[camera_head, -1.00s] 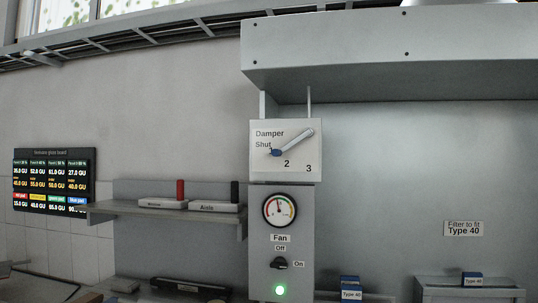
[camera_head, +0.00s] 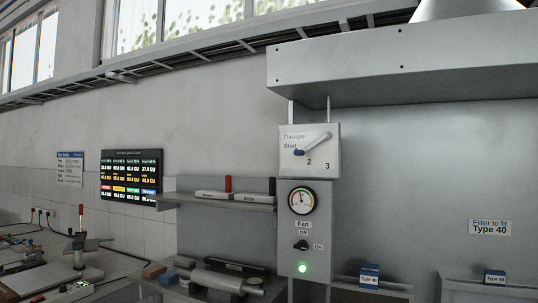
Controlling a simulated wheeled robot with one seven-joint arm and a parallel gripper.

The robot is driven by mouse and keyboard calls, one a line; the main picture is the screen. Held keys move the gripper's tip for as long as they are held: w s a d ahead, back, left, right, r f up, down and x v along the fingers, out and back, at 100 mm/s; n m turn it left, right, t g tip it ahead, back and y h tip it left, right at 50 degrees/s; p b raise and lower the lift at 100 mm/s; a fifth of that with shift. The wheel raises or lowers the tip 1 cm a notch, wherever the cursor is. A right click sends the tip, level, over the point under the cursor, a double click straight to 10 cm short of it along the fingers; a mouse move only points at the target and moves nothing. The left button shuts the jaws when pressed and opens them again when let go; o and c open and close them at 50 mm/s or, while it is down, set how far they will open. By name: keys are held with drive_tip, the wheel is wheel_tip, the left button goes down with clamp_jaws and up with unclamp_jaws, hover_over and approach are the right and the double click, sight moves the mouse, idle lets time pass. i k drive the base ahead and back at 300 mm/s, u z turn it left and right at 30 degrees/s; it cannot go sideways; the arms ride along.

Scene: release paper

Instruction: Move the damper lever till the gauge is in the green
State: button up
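The damper panel (camera_head: 323,164) is a white plate marked Shut, 2 and 3, above the fan box. Its damper lever (camera_head: 316,142) is a grey bar slanting up to the right, with a blue end (camera_head: 299,152) at lower left, just below the word Shut and left of the 2. The round gauge (camera_head: 302,201) is below the panel. Its needle points roughly upward, a little left; the coloured arc is too small to tell which band it is in. My gripper is not in view.
The fan switch (camera_head: 301,245) and a lit green lamp (camera_head: 302,268) are below the gauge. A shelf (camera_head: 215,202) with two labelled trays is to the left. A grey hood (camera_head: 400,75) overhangs above. Blue Type 40 boxes (camera_head: 369,275) stand at lower right.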

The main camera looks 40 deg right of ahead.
sight(326, 136)
drive_tip(key=u, duration=0.1)
drive_tip(key=i, duration=0.85)
drive_tip(key=z, duration=0.25)
